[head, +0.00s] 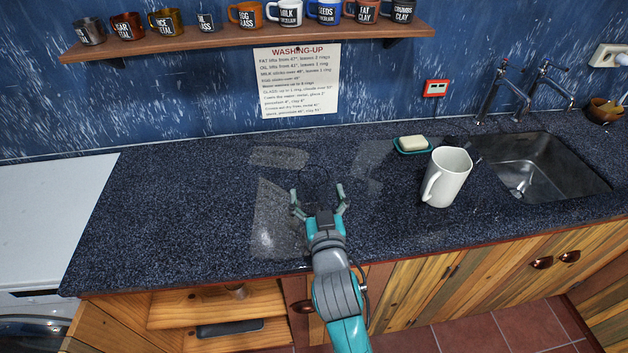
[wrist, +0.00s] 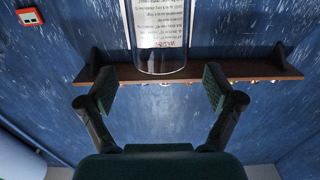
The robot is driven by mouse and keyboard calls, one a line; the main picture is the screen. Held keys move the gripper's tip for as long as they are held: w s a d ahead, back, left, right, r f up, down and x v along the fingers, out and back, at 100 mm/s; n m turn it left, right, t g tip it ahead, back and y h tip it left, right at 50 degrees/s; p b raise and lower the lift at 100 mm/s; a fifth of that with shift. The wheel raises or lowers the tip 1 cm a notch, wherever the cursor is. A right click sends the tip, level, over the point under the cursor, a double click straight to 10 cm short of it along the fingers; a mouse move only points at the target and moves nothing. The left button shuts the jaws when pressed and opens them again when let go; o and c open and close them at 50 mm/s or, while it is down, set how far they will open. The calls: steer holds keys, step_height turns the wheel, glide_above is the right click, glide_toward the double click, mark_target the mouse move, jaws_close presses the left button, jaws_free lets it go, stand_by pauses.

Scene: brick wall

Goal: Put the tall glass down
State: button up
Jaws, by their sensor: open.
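The tall glass (wrist: 160,45) is clear and shows in the wrist view, which is upside down. Its round rim is plain there, and the sign behind shows through it. It looks upright, just ahead of my gripper's fingertips, with visible space on both sides. In the head view only a faint clear outline (head: 315,174) shows by the fingertips; its base is hard to make out, so I cannot tell for sure that it rests on the counter. My gripper (head: 318,198) is open over the dark speckled counter (head: 180,205); its fingers also show in the wrist view (wrist: 158,88).
A white mug (head: 447,180) stands right of my gripper. Behind it is soap in a teal dish (head: 411,150), and the sink (head: 550,170) is further right. A shelf (head: 250,38) with several cups and a washing-up sign (head: 297,82) are on the wall. Left counter is clear.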

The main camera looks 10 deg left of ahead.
steer(key=v, duration=0.6)
steer(key=shift+s, duration=0.3)
steer(key=shift+d, duration=0.1)
steer(key=s+d+f+g+h, duration=0.1)
steer(key=s+d+f, duration=0.55)
steer(key=s, duration=0.25)
steer(key=s+d+f+h, duration=0.1)
steer(key=s+d+f, duration=0.5)
steer(key=s+d, duration=0.2)
steer(key=s+d+m+h, duration=0.1)
steer(key=s+d, duration=0.3)
steer(key=s, duration=0.7)
steer(key=s+d+r+m+g+h, duration=0.1)
steer(key=s+d, duration=0.3)
steer(key=s, duration=0.6)
steer(key=shift+s+r+m+g+h, duration=0.3)
steer(key=shift+s+r+m+h, duration=0.1)
steer(key=shift+m+h, duration=0.15)
